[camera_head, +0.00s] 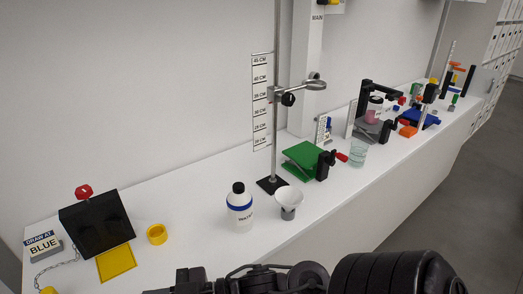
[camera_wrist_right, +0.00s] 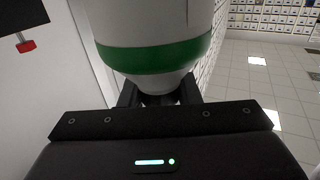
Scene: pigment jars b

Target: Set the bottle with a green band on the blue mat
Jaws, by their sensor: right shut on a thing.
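A white bottle with a green band (camera_wrist_right: 155,52) fills the top middle of the right wrist view. My right gripper (camera_wrist_right: 158,97) is shut on its narrower end, and the rest of the bottle runs out of the frame. In the head view my right arm (camera_head: 390,275) lies along the bottom edge; its fingers and the green-banded bottle do not show there. I cannot make out a blue mat; a blue platform (camera_head: 418,118) stands far back on the counter. My left gripper is not in view.
On the white counter are a white blue-banded bottle (camera_head: 240,215), a funnel (camera_head: 288,198), a stand (camera_head: 275,120), a green platform (camera_head: 303,154) and a glass beaker (camera_head: 357,155). At left are a black box (camera_head: 97,224), yellow mat (camera_head: 116,262) and yellow ring (camera_head: 157,234).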

